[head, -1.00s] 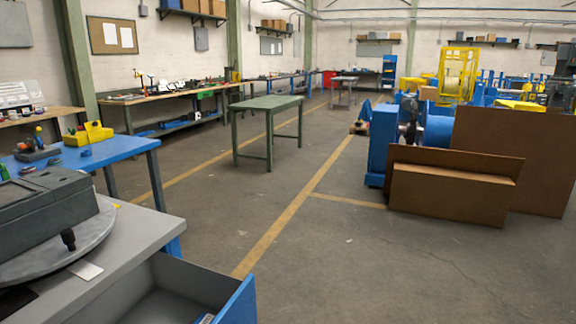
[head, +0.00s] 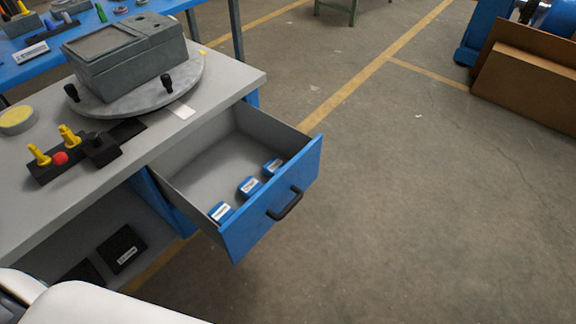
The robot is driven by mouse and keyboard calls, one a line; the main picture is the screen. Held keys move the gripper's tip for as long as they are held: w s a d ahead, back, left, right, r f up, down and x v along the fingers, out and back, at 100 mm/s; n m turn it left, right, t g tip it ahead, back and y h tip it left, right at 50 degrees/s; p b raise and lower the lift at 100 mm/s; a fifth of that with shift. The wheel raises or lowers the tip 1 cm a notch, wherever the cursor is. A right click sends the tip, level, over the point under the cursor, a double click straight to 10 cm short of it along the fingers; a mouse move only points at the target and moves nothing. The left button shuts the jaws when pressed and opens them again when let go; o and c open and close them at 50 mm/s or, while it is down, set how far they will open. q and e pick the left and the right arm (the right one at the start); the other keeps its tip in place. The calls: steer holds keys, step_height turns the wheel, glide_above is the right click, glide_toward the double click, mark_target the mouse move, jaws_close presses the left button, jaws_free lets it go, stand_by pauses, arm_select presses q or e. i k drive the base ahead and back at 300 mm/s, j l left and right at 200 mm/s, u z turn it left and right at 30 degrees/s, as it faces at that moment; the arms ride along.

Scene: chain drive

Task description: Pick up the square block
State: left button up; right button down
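Several small things could be meant by the square block, and I cannot tell which. A squarish black block with a knob (head: 101,149) stands on the grey workbench top, touching or close to a dark strip. Three small blue blocks with white labels lie in the open drawer: one at the front left (head: 221,212), one in the middle (head: 250,187), one at the right (head: 272,168). A flat dark square piece with a label (head: 121,249) lies on the shelf below. Neither of my grippers shows; only a white part of my body is at the bottom left.
A large grey box (head: 128,62) stands on a round plate with black knobs (head: 168,83). Yellow pegs (head: 69,136) and a red ball (head: 60,158) sit near the black block. The blue-fronted drawer (head: 300,175) juts out over open floor at the right.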

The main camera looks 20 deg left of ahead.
mark_target(221, 211)
steer(key=u, duration=0.85)
